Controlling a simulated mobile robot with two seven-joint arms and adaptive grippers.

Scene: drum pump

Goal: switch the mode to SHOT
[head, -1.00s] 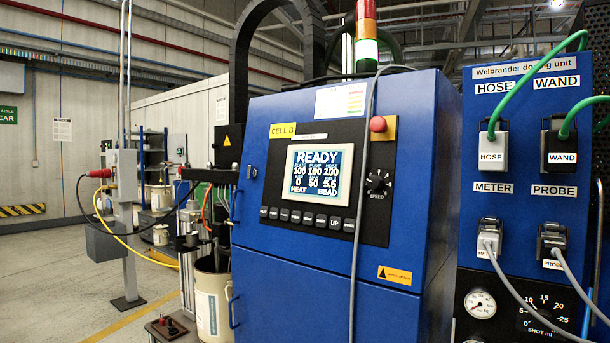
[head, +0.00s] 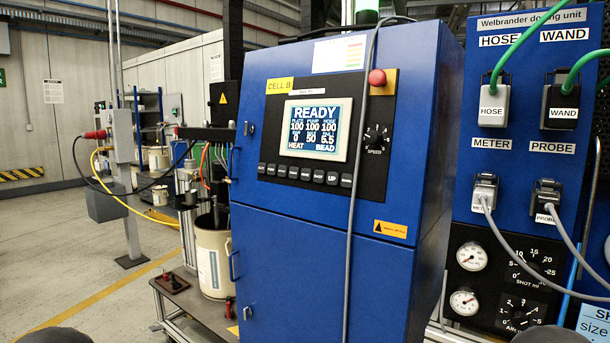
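The blue dosing cabinet (head: 322,270) stands in the middle of the head view. Its lit screen (head: 318,129) reads READY, with 100 under plate, pump and hose, then 0, 50 and 5.5. HEAT shows at its bottom left and BEAD at its bottom right. A row of dark push buttons (head: 306,174) runs below the screen. One reads UP; most other labels are too small to read surely. A black SPEED knob (head: 377,138) is right of the screen. Neither gripper is in view; dark rounded shapes show at both bottom corners.
A red mushroom button (head: 377,78) sits above the knob. The connector panel (head: 514,150) with green and grey cables stands at right. A trolley with a pail (head: 213,262) stands left. Floor at left is open.

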